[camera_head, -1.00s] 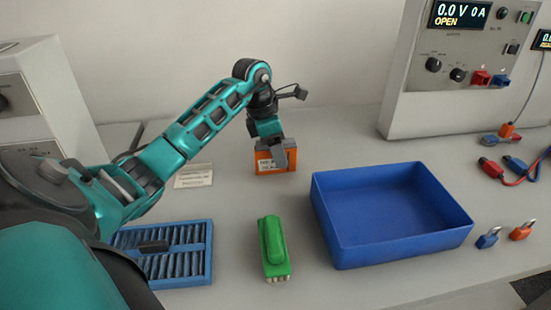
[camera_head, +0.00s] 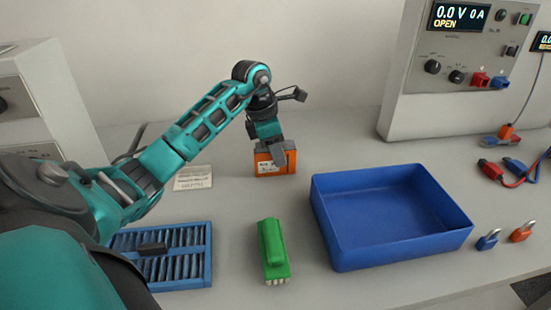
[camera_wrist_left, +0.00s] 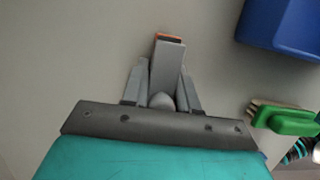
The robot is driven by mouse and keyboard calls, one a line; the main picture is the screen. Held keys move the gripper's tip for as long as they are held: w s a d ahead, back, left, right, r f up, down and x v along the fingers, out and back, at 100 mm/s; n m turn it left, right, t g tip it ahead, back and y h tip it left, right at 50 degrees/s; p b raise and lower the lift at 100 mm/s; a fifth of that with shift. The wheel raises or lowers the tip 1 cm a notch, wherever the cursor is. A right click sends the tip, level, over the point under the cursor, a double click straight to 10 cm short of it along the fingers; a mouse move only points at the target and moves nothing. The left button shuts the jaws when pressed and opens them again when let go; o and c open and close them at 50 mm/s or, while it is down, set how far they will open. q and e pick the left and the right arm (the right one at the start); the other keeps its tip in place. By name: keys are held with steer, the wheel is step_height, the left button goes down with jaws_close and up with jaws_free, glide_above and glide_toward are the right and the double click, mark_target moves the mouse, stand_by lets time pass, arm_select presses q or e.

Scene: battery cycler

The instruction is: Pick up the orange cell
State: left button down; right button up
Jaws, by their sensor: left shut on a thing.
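The orange cell (camera_head: 276,164) is a small box with a pale label, at the back middle of the bench, left of the blue bin. My left gripper (camera_head: 279,155) reaches down over it from above and is shut on it. The cell looks upright and at bench level; I cannot tell whether it touches the bench. In the left wrist view, only an orange edge of the cell (camera_wrist_left: 168,37) shows past the grey fingers (camera_wrist_left: 166,75). My right gripper is not in view.
A blue bin (camera_head: 400,258) stands to the right. A green brush-like object (camera_head: 272,250) lies in front of the cell. A blue slatted rack (camera_head: 180,270) and a label card (camera_head: 193,178) are at left. The cycler (camera_head: 440,105), leads and two padlocks (camera_head: 488,240) are at right.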

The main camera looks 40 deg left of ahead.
arm_select(q)
steer(key=shift+r, duration=0.1)
step_height(320, 180, up, 20)
steer(key=p, duration=0.2)
stand_by(0.3)
stand_by(0.5)
